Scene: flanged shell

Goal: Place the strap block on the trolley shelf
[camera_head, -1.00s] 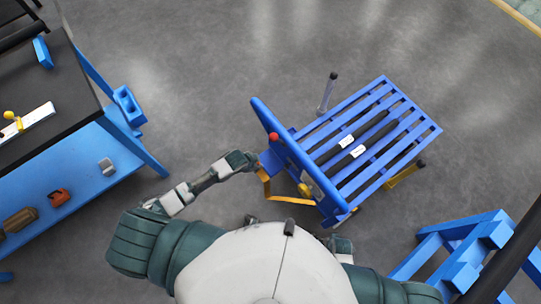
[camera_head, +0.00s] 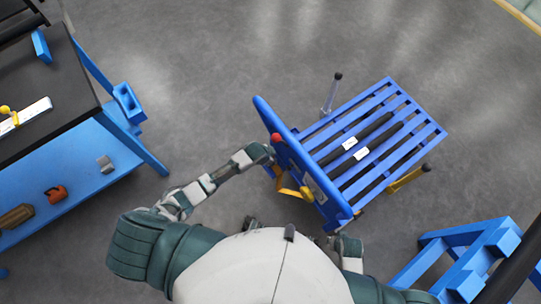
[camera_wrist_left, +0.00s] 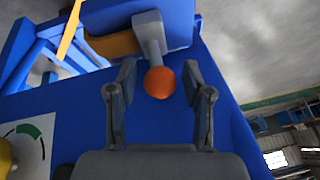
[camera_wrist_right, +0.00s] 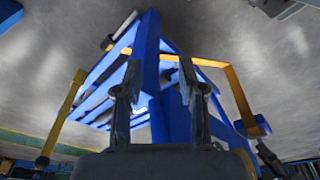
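The trolley is blue, with a slatted shelf (camera_head: 420,107) and an upright end panel (camera_head: 262,108). Two dark bars with white labels (camera_head: 350,143) lie along the shelf. I cannot tell which object is the strap block. My left gripper (camera_head: 262,152) is beside the panel's outer face. In the left wrist view its fingers stand apart either side of an orange-red ball knob (camera_wrist_left: 160,82) on a grey lever, without visibly gripping it. My right gripper (camera_wrist_right: 154,85) is open and empty; its wrist view shows the trolley frame (camera_wrist_right: 150,55) beyond the fingers.
At left, a blue bench with a dark top (camera_head: 75,95) has a lower shelf (camera_head: 85,185) holding an orange-red item (camera_head: 56,194), a brown block (camera_head: 15,217) and a grey piece (camera_head: 105,164). A blue stand (camera_head: 460,270) is at lower right. Open floor lies beyond.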

